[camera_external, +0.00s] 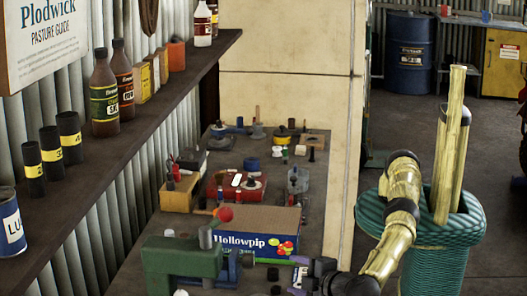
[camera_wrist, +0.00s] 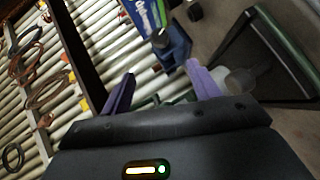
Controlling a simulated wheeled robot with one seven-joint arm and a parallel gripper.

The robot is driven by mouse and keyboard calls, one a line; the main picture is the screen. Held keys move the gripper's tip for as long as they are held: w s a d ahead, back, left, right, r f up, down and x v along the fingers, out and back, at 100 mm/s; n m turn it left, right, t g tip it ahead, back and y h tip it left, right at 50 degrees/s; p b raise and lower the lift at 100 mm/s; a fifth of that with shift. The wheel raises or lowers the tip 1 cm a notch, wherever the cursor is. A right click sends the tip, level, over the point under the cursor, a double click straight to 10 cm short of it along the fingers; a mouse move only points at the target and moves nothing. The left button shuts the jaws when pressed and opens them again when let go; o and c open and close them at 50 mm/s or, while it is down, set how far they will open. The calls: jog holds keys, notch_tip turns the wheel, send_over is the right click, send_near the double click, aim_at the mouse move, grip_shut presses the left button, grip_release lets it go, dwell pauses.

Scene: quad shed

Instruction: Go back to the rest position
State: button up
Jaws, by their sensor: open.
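My gripper (camera_external: 298,275) is low in the middle of the external view, over the near part of the workbench (camera_external: 338,190). It is just in front of the blue Hollowpip box (camera_external: 255,243) and to the right of a green vise (camera_external: 182,262). In the wrist view my gripper (camera_wrist: 161,78) shows two purple fingers spread wide apart with nothing held between them. The wrist view is tilted, and the blue box (camera_wrist: 172,40) shows beyond the fingers. My arm reaches down and left from its base at the right of the external view.
A shelf (camera_external: 150,110) with bottles, black canisters and a can runs along the left wall. A red tray (camera_external: 225,192), a yellow box (camera_external: 180,196) and several small items crowd the bench. A blue drum (camera_external: 408,55) stands at the back.

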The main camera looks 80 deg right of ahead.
jog(key=shift+w+r, duration=0.1)
